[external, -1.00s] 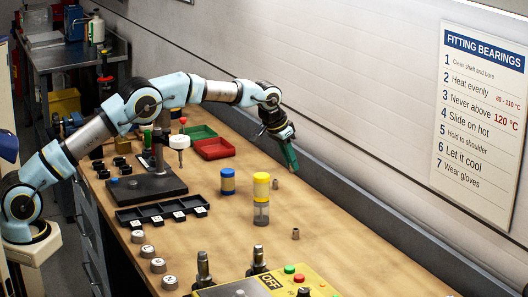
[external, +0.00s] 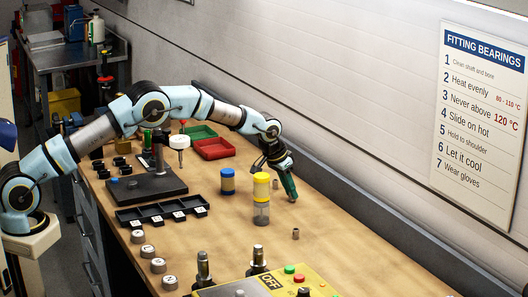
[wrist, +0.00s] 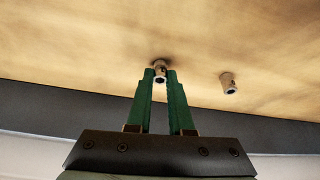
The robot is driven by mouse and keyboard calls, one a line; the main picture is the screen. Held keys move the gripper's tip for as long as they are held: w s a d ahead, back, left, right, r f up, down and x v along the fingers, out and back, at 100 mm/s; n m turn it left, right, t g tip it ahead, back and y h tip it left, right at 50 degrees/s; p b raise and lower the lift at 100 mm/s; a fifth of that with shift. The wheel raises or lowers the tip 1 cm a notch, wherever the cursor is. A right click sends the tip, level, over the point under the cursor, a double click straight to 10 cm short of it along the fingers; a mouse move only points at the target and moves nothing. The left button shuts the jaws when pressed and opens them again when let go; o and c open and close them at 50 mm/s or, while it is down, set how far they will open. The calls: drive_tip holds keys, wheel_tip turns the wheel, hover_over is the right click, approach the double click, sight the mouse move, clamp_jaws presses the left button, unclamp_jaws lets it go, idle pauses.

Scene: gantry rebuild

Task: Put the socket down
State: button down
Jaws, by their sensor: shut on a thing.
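My gripper (external: 292,197) has green fingers and points down close to the bench top, right of the yellow-capped container. In the wrist view, my gripper (wrist: 160,76) is shut on a small grey metal socket (wrist: 160,70), held between the fingertips. I cannot tell whether the held socket touches the bench. A second socket (wrist: 229,83) stands apart on the wood, to the right in the wrist view. In the external view, one loose socket (external: 295,233) stands in front of my gripper and another small one (external: 275,184) just left of the fingers.
The yellow-capped container (external: 261,186) and a blue-capped jar (external: 228,181) stand left of my gripper. A red tray (external: 213,149) lies behind. A yellow control box (external: 270,284) is at the front. The wall ledge (external: 365,190) runs along the right. Bare wood lies around the fingertips.

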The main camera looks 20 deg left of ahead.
drive_tip(key=c, duration=0.8)
unclamp_jaws()
drive_tip(key=shift+f, duration=0.1)
drive_tip(key=shift+r, duration=0.25)
drive_tip(key=b+v, duration=0.3)
drive_tip(key=v, duration=0.9)
drive_tip(key=shift+f, duration=0.1)
